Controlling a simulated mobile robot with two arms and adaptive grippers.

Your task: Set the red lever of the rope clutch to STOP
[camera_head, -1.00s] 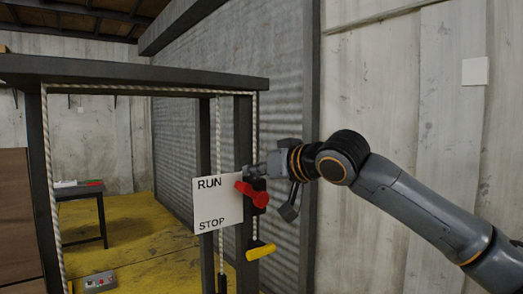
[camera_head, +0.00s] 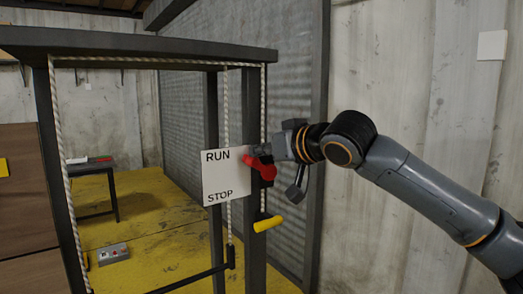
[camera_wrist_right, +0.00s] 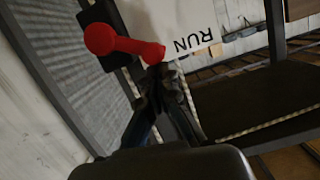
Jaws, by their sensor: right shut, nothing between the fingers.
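The red lever (camera_head: 260,167) of the rope clutch sits at the right edge of a white sign (camera_head: 226,182) with RUN at the top and STOP at the bottom. Its narrow end points left, at about the level of RUN. My right gripper (camera_head: 263,149) is shut and empty, just above the lever. In the right wrist view the shut fingers (camera_wrist_right: 162,80) are close beside the narrow end of the red lever (camera_wrist_right: 125,43); whether they touch it I cannot tell. My left gripper is in neither view.
The clutch is on a dark post of a frame with a top beam (camera_head: 130,42) and white ropes. A yellow handle (camera_head: 268,223) sticks out below the lever. A corrugated wall (camera_head: 265,90) stands behind. A grey box (camera_head: 113,253) lies on the yellow floor.

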